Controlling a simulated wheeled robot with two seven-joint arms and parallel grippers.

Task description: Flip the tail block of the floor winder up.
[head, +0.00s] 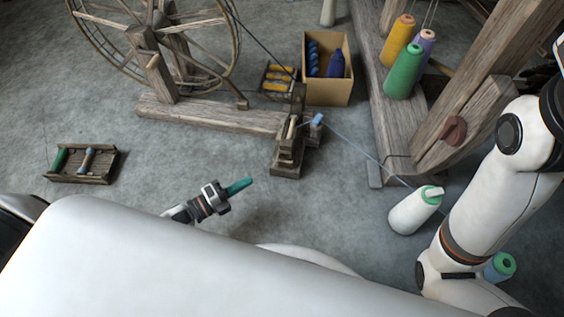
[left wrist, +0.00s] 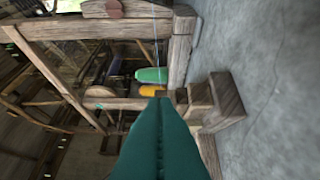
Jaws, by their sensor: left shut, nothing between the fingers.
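The floor winder stands on the grey floor, with a large spoked wheel (head: 160,40) and a long wooden base beam (head: 210,115). At the beam's right end is a small stepped wooden block assembly (head: 288,158) with short posts and a small blue bobbin (head: 317,119). I cannot tell which piece there is the tail block or its tilt. My left gripper (head: 240,186) is shut and empty, in front of and left of this assembly, apart from it. In the left wrist view its teal fingers (left wrist: 161,105) point toward stepped wood (left wrist: 215,105). My right gripper is out of view.
A cardboard box (head: 330,92) and a crate of yellow spools (head: 278,80) stand behind the block. A wooden tray (head: 85,178) lies left. The loom frame (head: 385,130), with cones, stands right. A thread runs from the bobbin toward a white cone (head: 412,212).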

